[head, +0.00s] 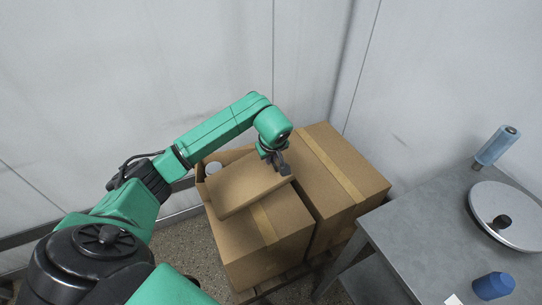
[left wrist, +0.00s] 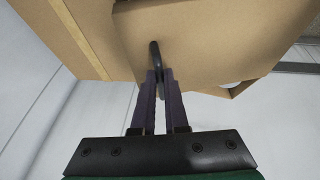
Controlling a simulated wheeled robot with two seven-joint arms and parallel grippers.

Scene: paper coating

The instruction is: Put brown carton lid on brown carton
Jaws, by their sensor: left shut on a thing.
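My left gripper (head: 274,158) is at the lid's right end. In the left wrist view, its fingers (left wrist: 160,78) are shut on a dark handle (left wrist: 154,53) on the lid (left wrist: 205,48). My right gripper is not in view.
A taller closed, taped carton (head: 345,180) stands close on the right. Pale walls stand close behind.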

